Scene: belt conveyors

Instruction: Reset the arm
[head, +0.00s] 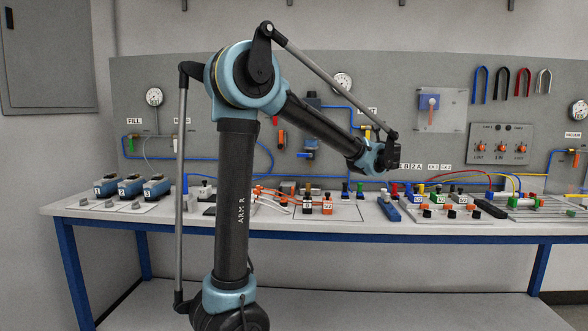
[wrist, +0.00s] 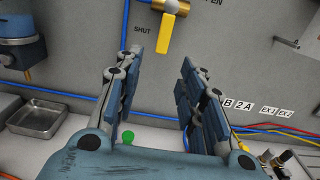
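My arm (head: 236,190) stands in front of the bench in the head view. Its upright link rises to a blue shoulder joint, and the forearm slopes down to the right. My gripper (head: 393,155) is at the forearm's end, above the bench and in front of the panel; its fingers are too small to read there. A yellow valve handle (wrist: 173,32) on the panel shows beyond the fingertips, between SHUT and OPEN lettering.
The blue-edged bench (head: 75,211) carries several blue units (head: 130,186) at left and valve blocks (head: 455,200) at right. Blue tubing (wrist: 60,99) runs along the panel.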

